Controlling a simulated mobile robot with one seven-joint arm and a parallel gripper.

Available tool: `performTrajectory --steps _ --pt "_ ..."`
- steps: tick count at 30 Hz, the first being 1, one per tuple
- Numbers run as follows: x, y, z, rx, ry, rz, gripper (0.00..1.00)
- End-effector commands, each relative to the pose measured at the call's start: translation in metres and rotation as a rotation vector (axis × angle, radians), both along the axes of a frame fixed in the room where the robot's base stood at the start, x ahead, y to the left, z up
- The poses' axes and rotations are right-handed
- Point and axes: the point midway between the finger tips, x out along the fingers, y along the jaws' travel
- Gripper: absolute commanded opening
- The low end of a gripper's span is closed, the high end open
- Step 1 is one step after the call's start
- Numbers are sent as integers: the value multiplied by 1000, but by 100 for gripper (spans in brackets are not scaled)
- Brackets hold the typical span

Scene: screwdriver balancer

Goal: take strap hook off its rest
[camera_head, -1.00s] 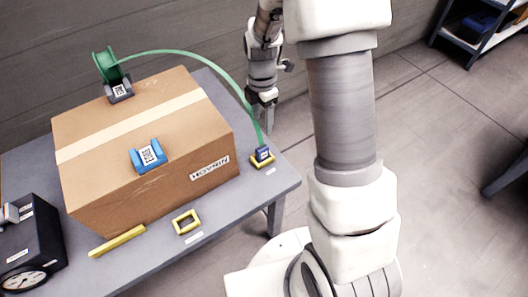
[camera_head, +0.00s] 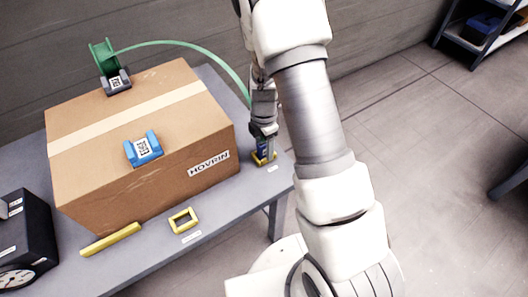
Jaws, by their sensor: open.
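The strap hook (camera_head: 263,147) is a small dark blue block at the end of the green strap (camera_head: 190,43). It sits on its yellow rest (camera_head: 262,160) at the right end of the table, beside the box. My gripper (camera_head: 263,142) points down right over the hook, with its fingers around the hook's upper part. The gripper hides much of the hook and the lower end of the strap. I cannot tell whether the fingers touch it.
A taped cardboard box (camera_head: 110,175) fills most of the grey table (camera_head: 225,203). On it are a blue cradle (camera_head: 143,149) and a green strap reel (camera_head: 101,55). A yellow frame (camera_head: 183,220), a yellow bar (camera_head: 110,240) and a black gauge unit (camera_head: 22,240) lie in front.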

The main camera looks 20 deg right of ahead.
Motion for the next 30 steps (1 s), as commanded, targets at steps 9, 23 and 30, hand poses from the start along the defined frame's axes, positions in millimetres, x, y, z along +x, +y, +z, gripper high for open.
performTrajectory --steps 9,23,30 --pt "0 0 -2 0 -1 0 52" --pt "0 0 -1 0 -1 -1 0" --pt "0 0 -1 0 -1 -1 0"
